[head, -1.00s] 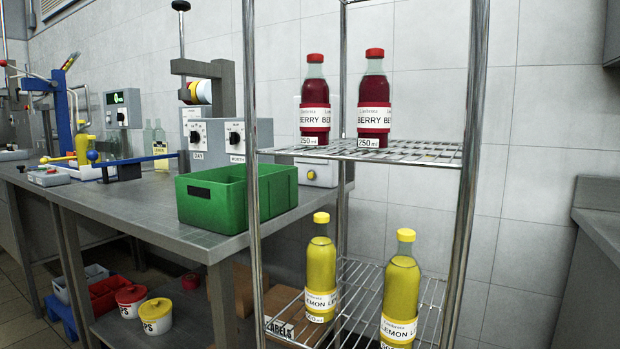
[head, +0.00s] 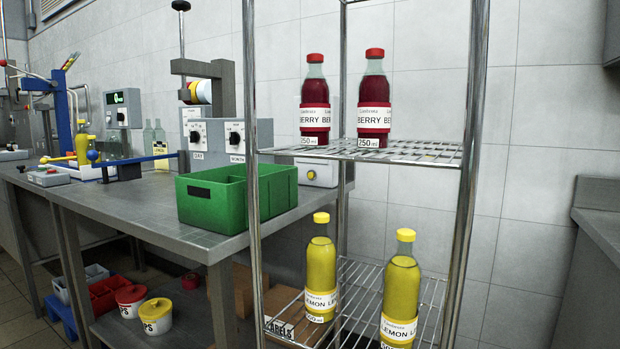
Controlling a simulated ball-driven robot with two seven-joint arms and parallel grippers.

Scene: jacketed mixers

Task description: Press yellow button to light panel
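A round yellow button (head: 311,174) sits on the front of a small white box (head: 325,173) at the right end of the metal workbench. It shows behind the green crate and between the posts of a wire rack. To its left stands a grey panel box (head: 256,133) with black dials. Farther left, a grey unit (head: 123,109) has a small display with green digits. I cannot tell which of these is the panel to be lit. Neither of my grippers shows in this view.
The chrome rack (head: 404,150) stands close in front. It holds two red berry bottles (head: 374,103) above and two yellow lemon bottles (head: 401,290) below. A green crate (head: 237,196) stands on the workbench (head: 130,205). Bins and tubs (head: 156,316) stand underneath.

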